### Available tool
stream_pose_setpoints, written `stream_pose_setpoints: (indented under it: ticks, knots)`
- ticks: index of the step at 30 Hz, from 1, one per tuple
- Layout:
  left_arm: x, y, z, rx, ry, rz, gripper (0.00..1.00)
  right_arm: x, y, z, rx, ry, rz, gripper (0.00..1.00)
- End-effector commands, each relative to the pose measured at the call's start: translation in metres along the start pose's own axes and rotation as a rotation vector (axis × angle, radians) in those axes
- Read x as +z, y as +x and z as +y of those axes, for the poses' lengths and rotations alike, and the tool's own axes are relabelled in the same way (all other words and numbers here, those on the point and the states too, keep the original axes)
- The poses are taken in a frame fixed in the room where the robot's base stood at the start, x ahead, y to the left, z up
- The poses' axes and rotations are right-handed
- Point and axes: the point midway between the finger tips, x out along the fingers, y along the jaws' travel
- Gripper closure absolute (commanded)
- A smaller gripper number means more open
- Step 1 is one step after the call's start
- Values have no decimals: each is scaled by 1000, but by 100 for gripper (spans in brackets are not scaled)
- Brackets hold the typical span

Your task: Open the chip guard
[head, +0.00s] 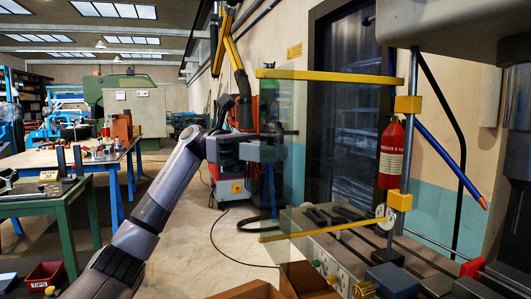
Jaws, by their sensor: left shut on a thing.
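The chip guard (330,76) is a clear panel with a yellow bar along its top and another along its bottom. It hangs from a grey upright post on the right, held by yellow blocks (408,104). The panel stands out to the left of the post, in front of the machine table. My left gripper (276,149) is at the panel's free left edge, about midway up, and is shut on the guard there. The fingertips and the exact grip spot are partly hidden by the gripper body. My right gripper is not in view.
The machine table (345,240) with slots and a dial gauge lies below the guard. A red fire extinguisher (391,155) shows behind the post. Workbenches (60,198) stand at left. A cardboard box (247,290) is at the bottom. Open floor lies between.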

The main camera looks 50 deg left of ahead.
Motion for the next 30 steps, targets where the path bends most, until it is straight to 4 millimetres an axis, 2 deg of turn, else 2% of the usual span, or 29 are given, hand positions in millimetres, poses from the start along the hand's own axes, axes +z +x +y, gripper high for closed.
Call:
stream_pose_setpoints:
  ticks: [7,8,9,20,30]
  knots:
    - [0,2,2,3,-6,-4,100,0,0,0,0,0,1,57]
    - [0,2,2,3,-6,-4,74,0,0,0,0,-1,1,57]
    - [0,2,2,3,-5,-3,70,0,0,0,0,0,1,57]
    - [0,-4,1,2,-2,-1,70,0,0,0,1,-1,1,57]
    - [1,-49,2,3,-3,-4,70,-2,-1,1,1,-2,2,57]
